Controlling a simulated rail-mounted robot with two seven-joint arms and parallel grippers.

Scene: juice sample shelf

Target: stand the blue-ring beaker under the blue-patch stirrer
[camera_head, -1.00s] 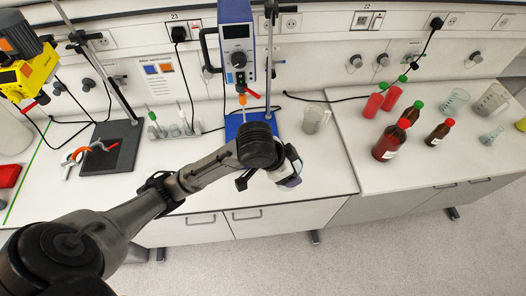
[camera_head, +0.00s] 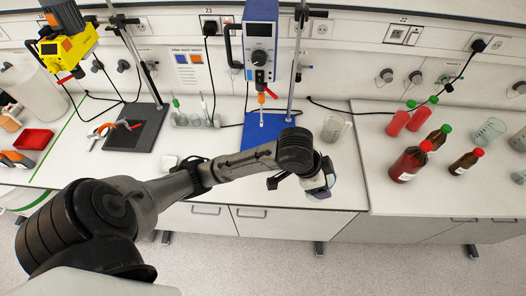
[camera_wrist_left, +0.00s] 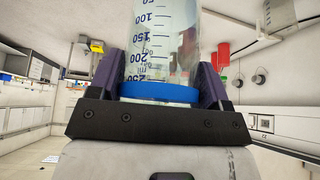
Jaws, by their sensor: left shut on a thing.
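The blue-patch stirrer (camera_head: 261,38) is a blue box on a stand, with an orange-topped shaft (camera_head: 262,97) hanging over a blue base plate (camera_head: 240,134). The plate is partly hidden behind my arm. My left gripper (camera_head: 322,185) is in front of the bench area right of the plate. In the left wrist view its purple fingers (camera_wrist_left: 160,86) are shut on the blue-ring beaker (camera_wrist_left: 158,45), a clear graduated glass with a blue ring (camera_wrist_left: 160,92). The beaker is mostly hidden in the head view. My right gripper is not in view.
A clear jug (camera_head: 333,129) stands just right of the plate. A yellow stirrer (camera_head: 68,47) stands left, over a dark plate (camera_head: 137,128). Bottles, including a red-capped one (camera_head: 408,163), stand on the right. Bare bench lies right of my gripper.

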